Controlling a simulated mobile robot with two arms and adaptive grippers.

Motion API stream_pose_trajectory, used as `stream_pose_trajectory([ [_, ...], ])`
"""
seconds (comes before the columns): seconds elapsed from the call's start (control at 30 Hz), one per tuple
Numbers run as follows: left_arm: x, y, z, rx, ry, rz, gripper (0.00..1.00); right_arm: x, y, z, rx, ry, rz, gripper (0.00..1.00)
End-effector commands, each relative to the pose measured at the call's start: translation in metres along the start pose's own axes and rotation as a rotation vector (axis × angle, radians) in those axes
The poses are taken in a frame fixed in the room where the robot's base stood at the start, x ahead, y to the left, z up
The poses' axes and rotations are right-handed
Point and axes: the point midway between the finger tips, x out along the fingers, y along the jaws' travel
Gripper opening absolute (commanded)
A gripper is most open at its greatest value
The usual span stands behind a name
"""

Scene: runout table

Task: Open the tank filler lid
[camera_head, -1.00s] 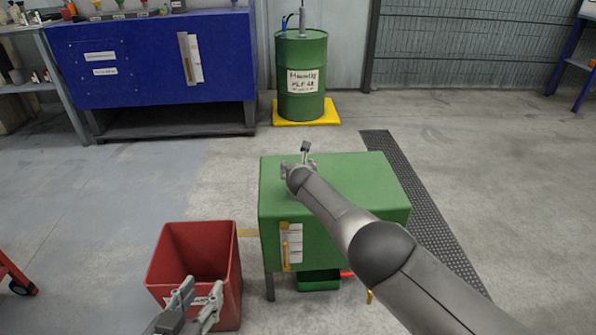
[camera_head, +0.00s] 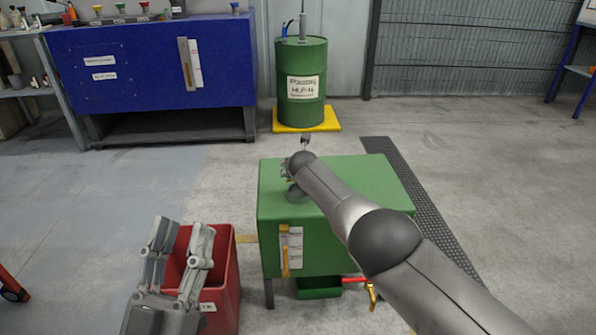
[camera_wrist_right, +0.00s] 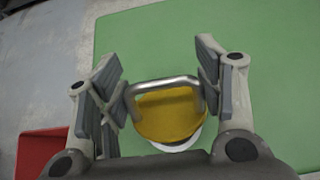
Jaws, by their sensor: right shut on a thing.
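The green tank (camera_head: 370,185) stands at the centre of the head view. In the right wrist view, the yellow filler lid (camera_wrist_right: 170,118) has a bent metal handle (camera_wrist_right: 165,86), and a pale rim (camera_wrist_right: 180,146) shows at its lower edge. My right gripper (camera_wrist_right: 168,88) has its fingers on both sides of this handle and is shut on it. I cannot tell whether the lid is raised. My left gripper (camera_head: 183,228) is open and empty in front of the red bin.
The red bin (camera_head: 222,280) stands left of the tank; it also shows in the wrist view (camera_wrist_right: 40,152). A green tray (camera_head: 318,291) and a yellow-handled valve (camera_head: 371,290) are under the tank. A green drum (camera_head: 302,65) stands behind.

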Motion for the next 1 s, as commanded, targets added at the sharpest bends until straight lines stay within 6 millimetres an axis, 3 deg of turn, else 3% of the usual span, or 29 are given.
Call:
stream_pose_trajectory([
  [0.57,-0.0002,0.0011,-0.0095,-0.002,0.051,0.002,0.4,0.0007,-0.0019,-0.0026,-0.003,0.013,-0.002,0.18],
  [0.6,-0.0002,0.0011,-0.0094,-0.002,0.051,0.002,0.4,0.0007,-0.0019,-0.0028,-0.003,0.014,-0.002,0.63],
  [0.77,-0.0003,0.001,-0.0091,-0.002,0.05,0.002,0.4,0.0007,-0.0012,-0.0027,-0.002,0.013,-0.001,0.83],
  [1.0,-0.0004,0.0009,-0.0089,-0.002,0.049,0.002,0.4,0.0004,0.0003,-0.0021,-0.002,0.011,0.002,0.83],
])
